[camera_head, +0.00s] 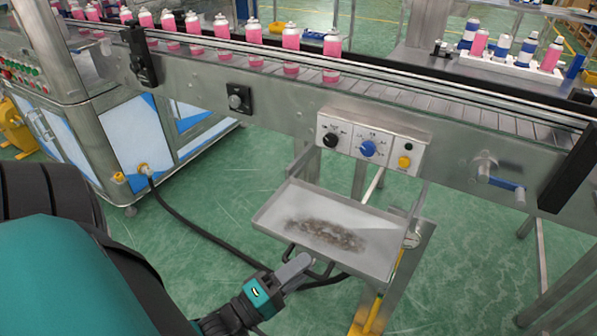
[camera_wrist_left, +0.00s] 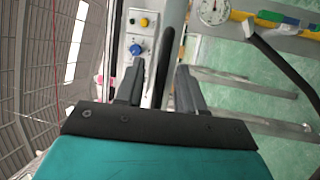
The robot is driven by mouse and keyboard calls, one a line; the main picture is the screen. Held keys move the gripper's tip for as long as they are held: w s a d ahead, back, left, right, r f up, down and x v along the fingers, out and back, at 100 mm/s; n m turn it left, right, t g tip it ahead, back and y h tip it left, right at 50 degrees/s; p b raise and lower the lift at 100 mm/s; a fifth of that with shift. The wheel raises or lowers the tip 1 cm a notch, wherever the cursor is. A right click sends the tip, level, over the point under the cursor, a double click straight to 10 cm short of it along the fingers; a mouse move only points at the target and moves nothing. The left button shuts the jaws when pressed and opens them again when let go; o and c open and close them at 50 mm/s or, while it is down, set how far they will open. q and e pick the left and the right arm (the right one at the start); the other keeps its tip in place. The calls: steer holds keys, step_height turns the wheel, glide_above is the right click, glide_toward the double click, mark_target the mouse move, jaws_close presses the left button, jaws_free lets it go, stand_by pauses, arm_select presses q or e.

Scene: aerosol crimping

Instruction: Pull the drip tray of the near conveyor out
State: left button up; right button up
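The drip tray (camera_head: 375,248) is a shallow grey metal tray with a brown residue patch in it. It sticks out toward me from below the near conveyor (camera_head: 290,85). A dark bar handle (camera_head: 322,272) is at its front edge. My left gripper (camera_head: 296,270) is at the left part of this handle. In the left wrist view my left gripper's two fingers (camera_wrist_left: 158,92) stand apart, with a thin dark bar between them. Contact between fingers and handle cannot be made out. My right gripper is not in view.
A control panel (camera_head: 370,145) with knobs sits on the conveyor side above the tray. Pink cans (camera_head: 291,42) stand on the belt. A pressure gauge (camera_head: 411,240) and a yellow-footed stand are right of the tray. A black hose (camera_head: 190,222) runs across the green floor.

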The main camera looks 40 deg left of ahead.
arm_select(q)
steer(key=shift+s, duration=0.1)
steer(key=v, duration=1.2)
steer(key=shift+s, duration=0.35)
steer(key=shift+a, duration=0.1)
